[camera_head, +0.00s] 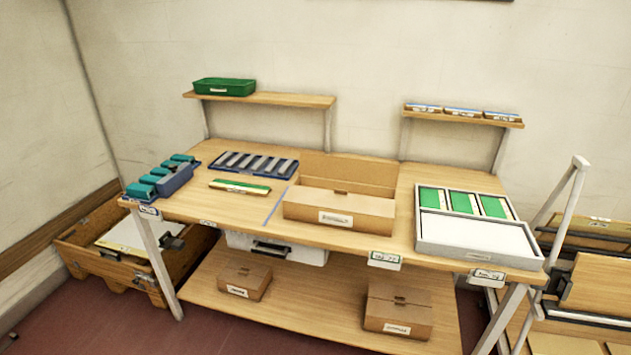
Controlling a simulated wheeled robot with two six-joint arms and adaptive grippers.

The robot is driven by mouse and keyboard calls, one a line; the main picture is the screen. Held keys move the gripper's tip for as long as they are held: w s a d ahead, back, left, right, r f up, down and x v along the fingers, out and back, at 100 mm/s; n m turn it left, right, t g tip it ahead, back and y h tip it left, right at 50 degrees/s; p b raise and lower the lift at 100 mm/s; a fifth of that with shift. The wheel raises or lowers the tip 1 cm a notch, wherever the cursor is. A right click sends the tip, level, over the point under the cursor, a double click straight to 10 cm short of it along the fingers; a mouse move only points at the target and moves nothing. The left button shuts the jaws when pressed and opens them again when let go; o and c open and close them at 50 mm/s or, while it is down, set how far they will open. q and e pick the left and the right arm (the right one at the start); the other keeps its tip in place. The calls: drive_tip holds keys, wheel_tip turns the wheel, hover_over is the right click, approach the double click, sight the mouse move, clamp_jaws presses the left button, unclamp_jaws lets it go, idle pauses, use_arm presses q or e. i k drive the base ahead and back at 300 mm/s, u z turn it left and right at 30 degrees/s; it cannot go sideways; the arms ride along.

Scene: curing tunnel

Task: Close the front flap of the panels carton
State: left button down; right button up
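An open brown cardboard carton (370,223) stands near the middle of the workbench, close to its front edge. A white label is on its front face, too small to read; I take this as the panels carton. A tall flap (345,167) stands up along its back side. A brown surface with a small notch shows below that flap, and I cannot tell whether it is a flap or the inside wall. I cannot make out the exact position of the front flap. Neither of my grippers shows in this view.
A grey-white tray (480,250) with green panels stands right of the carton on the workbench (235,205). A blue slotted rack (283,175), a yellow-green item (240,187) and teal-topped blue bins (174,181) are left. Two closed cartons (245,277) (397,312) sit on the lower shelf.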

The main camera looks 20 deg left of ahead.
sight(337, 199)
drive_tip(key=u, duration=0.3)
drive_tip(key=i, duration=0.85)
drive_tip(key=z, duration=0.1)
